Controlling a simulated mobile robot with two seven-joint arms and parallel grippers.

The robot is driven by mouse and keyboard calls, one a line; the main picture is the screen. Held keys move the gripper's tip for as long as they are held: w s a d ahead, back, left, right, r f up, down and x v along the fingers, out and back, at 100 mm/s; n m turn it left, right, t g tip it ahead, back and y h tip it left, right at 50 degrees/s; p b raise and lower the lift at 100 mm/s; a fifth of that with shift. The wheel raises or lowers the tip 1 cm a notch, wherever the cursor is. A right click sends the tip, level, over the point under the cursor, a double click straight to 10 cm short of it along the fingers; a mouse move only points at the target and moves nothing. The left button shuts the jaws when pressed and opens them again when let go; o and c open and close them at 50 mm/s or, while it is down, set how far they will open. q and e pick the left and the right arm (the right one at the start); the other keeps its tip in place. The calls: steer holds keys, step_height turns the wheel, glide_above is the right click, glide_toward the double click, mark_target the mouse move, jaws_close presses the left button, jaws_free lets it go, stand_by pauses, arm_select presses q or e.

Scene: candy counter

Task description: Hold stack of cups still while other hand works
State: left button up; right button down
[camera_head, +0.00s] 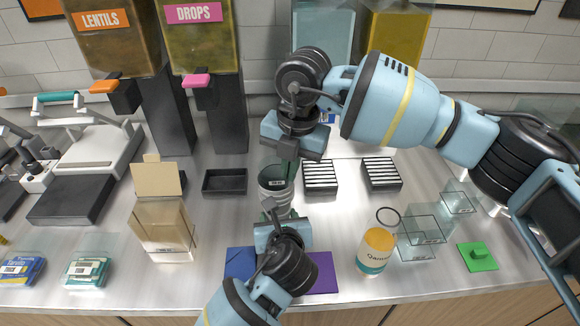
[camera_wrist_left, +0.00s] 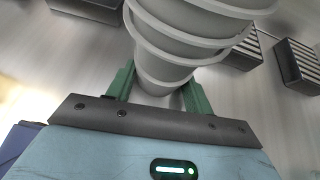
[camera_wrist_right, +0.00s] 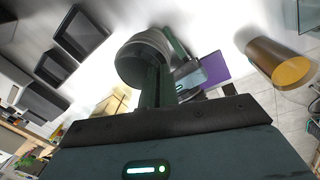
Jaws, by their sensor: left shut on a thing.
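A stack of grey cups (camera_head: 274,181) stands upright near the middle of the counter. In the left wrist view the stack (camera_wrist_left: 185,35) shows its several rims close up. My left gripper (camera_head: 273,213) is shut on the lower part of the stack from the front; its green fingers (camera_wrist_left: 157,88) lie on both sides. My right gripper (camera_head: 288,148) points down from above at the top of the stack. In the right wrist view its dark fingers (camera_wrist_right: 164,75) are close together at the cup rim (camera_wrist_right: 140,60). Whether they pinch anything is unclear.
Two striped boxes (camera_head: 320,178) (camera_head: 381,173) stand right of the stack, and an empty black tray (camera_head: 225,181) stands left. Blue and purple mats (camera_head: 322,275) lie in front. Dispensers (camera_head: 205,50) stand behind.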

steer(key=shift+r, duration=0.6)
stand_by(0.6)
steer(key=shift+r, duration=3.6)
arm_select(q)
steer(key=o, duration=0.8)
steer(key=shift+o, duration=0.2)
steer(key=shift+s, duration=0.15)
steer(key=shift+v, duration=3.1)
steer(key=shift+r, duration=0.1)
